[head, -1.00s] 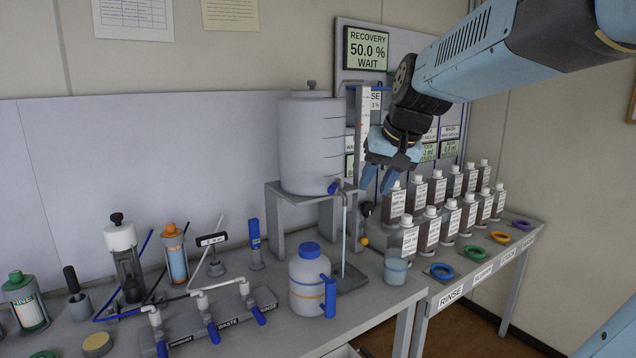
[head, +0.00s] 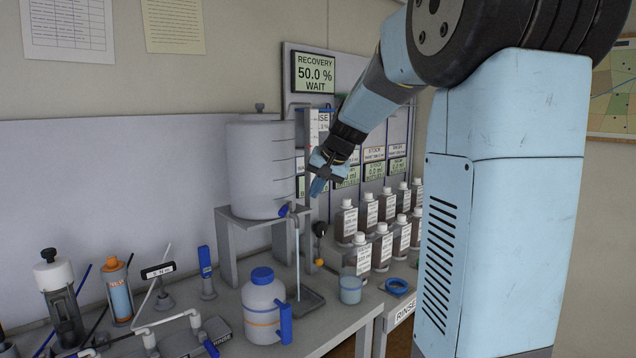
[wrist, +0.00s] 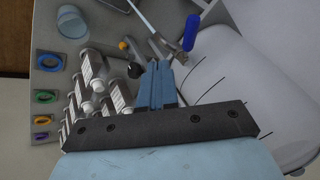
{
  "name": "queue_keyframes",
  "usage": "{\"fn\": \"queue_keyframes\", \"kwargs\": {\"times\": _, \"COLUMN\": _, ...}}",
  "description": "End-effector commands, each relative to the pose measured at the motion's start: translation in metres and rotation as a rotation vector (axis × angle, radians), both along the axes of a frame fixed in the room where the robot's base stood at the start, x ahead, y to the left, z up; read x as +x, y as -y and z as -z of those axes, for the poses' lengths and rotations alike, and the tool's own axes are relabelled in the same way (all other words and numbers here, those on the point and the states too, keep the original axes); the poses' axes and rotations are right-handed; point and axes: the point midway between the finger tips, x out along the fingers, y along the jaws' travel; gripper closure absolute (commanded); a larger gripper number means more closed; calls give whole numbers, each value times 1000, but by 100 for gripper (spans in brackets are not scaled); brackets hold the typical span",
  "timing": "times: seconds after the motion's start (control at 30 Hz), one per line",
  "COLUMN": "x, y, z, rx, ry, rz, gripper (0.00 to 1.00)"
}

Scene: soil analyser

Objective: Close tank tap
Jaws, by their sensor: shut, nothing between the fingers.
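The tank (head: 258,168) is a translucent grey cylinder with a lid, standing on a grey stand. Its tap has a blue handle (head: 284,210) low on the tank's right side, above a thin vertical tube. In the wrist view the blue tap handle (wrist: 191,32) is at the top, beyond my fingertips and to their right. My gripper (head: 316,190) is shut and empty, to the right of the tap and a little above it, apart from it. In the wrist view the blue fingers of my gripper (wrist: 158,75) are together.
A cup (head: 351,289) and a white bottle with a blue cap (head: 264,308) stand below on the bench. Several labelled bottles (head: 361,256) stand close on the right. A display panel (head: 315,73) reads "RECOVERY 50.0 % WAIT".

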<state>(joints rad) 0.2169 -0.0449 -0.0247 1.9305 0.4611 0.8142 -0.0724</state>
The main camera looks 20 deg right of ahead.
Motion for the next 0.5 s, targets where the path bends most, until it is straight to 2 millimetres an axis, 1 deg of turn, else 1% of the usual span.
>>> {"fn": "queue_keyframes", "kwargs": {"times": 0.03, "x": 5, "y": -2, "z": 9, "rx": 0, "ry": -4, "rz": -1, "gripper": 100}}
{"fn": "queue_keyframes", "kwargs": {"times": 0.2, "x": 20, "y": -9, "z": 34, "rx": 1, "ry": -3, "rz": 0, "gripper": 100}}
{"fn": "queue_keyframes", "kwargs": {"times": 0.3, "x": 29, "y": -14, "z": 45, "rx": 0, "ry": -2, "rz": -2, "gripper": 100}}
{"fn": "queue_keyframes", "kwargs": {"times": 0.5, "x": 40, "y": -36, "z": 48, "rx": -1, "ry": 0, "rz": -2, "gripper": 100}}
